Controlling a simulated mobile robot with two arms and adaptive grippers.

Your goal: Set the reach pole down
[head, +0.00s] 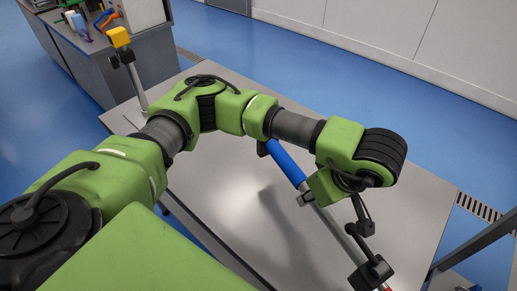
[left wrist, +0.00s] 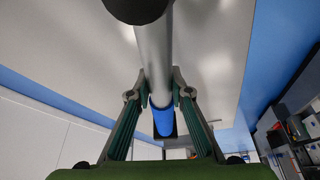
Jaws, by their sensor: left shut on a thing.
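The reach pole has a blue grip (head: 287,163) and a silver shaft (head: 328,220) that runs down to the right in the head view, with red at the frame's bottom edge. My left gripper (head: 308,198) is shut on the silver shaft just beyond the blue grip. In the left wrist view the shaft (left wrist: 155,55) passes between my fingers (left wrist: 158,97), with the blue grip (left wrist: 163,122) behind them. The pole lies slantwise over the grey table (head: 235,205). I cannot tell whether it touches the top. My right gripper is not in view.
A dark frame (head: 480,243) is at the lower right. The table's middle is bare.

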